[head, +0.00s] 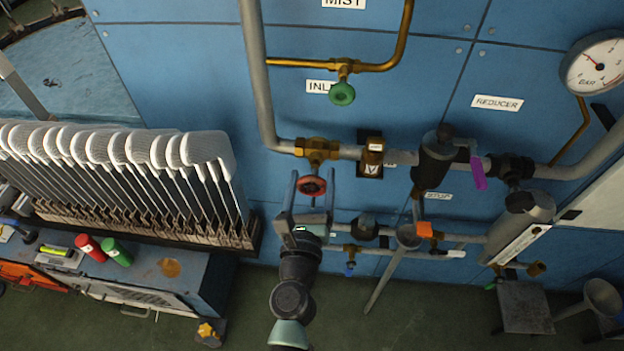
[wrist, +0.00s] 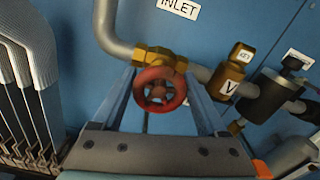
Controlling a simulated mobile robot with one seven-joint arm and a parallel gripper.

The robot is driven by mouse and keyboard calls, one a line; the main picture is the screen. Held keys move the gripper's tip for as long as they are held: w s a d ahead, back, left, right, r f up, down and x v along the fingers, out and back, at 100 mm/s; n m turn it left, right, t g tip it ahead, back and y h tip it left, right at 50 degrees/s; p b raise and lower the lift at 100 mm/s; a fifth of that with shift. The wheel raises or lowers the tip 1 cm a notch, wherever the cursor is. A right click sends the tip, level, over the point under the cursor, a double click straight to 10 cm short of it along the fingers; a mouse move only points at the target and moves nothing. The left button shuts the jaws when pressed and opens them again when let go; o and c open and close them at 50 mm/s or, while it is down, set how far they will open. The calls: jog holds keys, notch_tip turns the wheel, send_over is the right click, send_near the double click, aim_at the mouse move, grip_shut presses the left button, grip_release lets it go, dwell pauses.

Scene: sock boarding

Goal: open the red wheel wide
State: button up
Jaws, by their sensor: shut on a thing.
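The red wheel (head: 311,186) is a small round handwheel on a brass valve (head: 317,150), set in the grey pipe under the label INLET. In the wrist view the red wheel (wrist: 160,89) faces me, with its spokes and hub showing. My gripper (head: 312,181) reaches up to it from below, one finger on each side. The wrist view shows my gripper (wrist: 160,78) with its fingers at the wheel's left and right rim, shut on it. The exact contact at the fingertips is hard to see.
A green wheel (head: 342,93) sits above on a brass pipe. A brass block marked V (head: 373,151) and a dark valve with a purple lever (head: 478,172) are to the right. A rack of white sock boards (head: 150,150) stands close on the left. A pressure gauge (head: 596,64) is at upper right.

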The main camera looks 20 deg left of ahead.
jog(key=n, duration=0.5)
jog(key=shift+a+f, duration=0.1)
jog(key=shift+a, duration=0.05)
jog(key=n, duration=0.4)
jog(key=shift+s+n, duration=0.1)
jog(key=shift+n, duration=0.2)
jog(key=n, duration=0.5)
jog(key=shift+a+f+p, duration=0.1)
jog(key=shift+f+p, duration=0.1)
jog(key=shift+p, duration=0.2)
jog(key=n, duration=0.5)
jog(key=shift+f, duration=0.15)
jog(key=n+p, duration=0.1)
jog(key=n, duration=0.3)
jog(key=shift+n, duration=0.3)
jog(key=n, duration=0.1)
jog(key=n+p, duration=0.1)
jog(key=n, duration=0.3)
jog(key=shift+d+f, duration=0.15)
jog(key=shift+d, duration=0.1)
jog(key=n, duration=0.4)
jog(key=shift+d+n, duration=0.1)
jog(key=shift+n, duration=0.3)
jog(key=shift+d+n, duration=0.1)
jog(key=shift+n, duration=2.1)
